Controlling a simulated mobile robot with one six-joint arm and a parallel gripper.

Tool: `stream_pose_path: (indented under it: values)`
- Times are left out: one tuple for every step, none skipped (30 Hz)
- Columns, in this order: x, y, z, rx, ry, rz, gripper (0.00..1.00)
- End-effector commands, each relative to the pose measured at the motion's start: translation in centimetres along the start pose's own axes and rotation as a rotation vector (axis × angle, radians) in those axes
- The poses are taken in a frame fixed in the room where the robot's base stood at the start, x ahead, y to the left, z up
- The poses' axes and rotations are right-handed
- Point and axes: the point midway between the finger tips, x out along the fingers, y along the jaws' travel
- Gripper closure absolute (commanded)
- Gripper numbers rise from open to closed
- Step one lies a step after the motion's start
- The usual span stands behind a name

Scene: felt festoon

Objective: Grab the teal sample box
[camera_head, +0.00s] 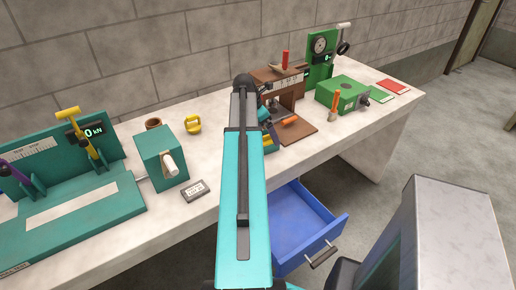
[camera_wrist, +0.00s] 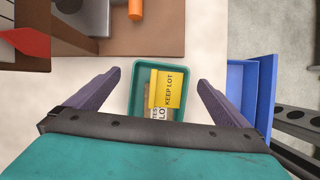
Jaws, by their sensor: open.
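The teal sample box (camera_wrist: 137,78) is a small open tray in the middle of the wrist view, on the pale bench top. A yellow card marked "KEEP LOT" (camera_wrist: 167,89) and a paler label lie in it. My gripper (camera_wrist: 159,79) is open, with one finger to the left and one to the right of the box. Clear gaps show between the fingers and the box walls. In the head view my arm hides most of this spot. The near end of the box is close to my gripper's body in the wrist view.
A brown wooden fixture (camera_head: 301,130) with an orange piece stands beside the box. An open blue drawer (camera_head: 306,222) juts out below the bench edge. A teal test rig (camera_head: 88,206) and a teal block (camera_head: 160,158) stand to the left, a green machine (camera_head: 341,93) to the right.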

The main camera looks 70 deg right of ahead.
Motion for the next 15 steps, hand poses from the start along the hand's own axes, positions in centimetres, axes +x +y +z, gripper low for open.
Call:
stream_pose_path:
  values:
    - [0.0, 0.0, 0.0, 0.0, 0.0, 0.0, 0.0]
    - [0.0, 0.0, 0.0, 0.0, 0.0, 0.0, 0.0]
    - [0.0, 0.0, 0.0, 0.0, 0.0, 0.0, 0.0]
    - [0.1, 0.0, 0.0, 0.0, 0.0, 0.0, 0.0]
    - [0.1, 0.0, 0.0, 0.0, 0.0, -0.001, 0.0]
    - [0.2, 0.0, 0.0, 0.0, 0.0, -0.001, 0.0]
    - [0.3, -0.1, 0.0, 0.0, 0.0, -0.001, 0.0]
    - [0.5, -0.1, 0.0, 0.0, 0.001, -0.002, 0.0]
    - [0.7, -0.1, 0.0, 0.0, 0.0, -0.002, 0.0]
    - [0.8, -0.1, 0.1, 0.001, 0.0, -0.001, 0.0]
    - [1.0, -0.1, 0.1, 0.001, 0.0, -0.001, 0.0]
    - [1.3, -0.1, 0.1, 0.001, 0.0, -0.001, 0.0]
    - [1.6, -0.1, 0.0, 0.001, 0.001, -0.002, 0.0]
    - [1.9, -0.1, 0.0, 0.0, 0.001, -0.003, 0.0]
    - [2.2, -0.1, 0.0, 0.0, 0.001, -0.002, 0.0]
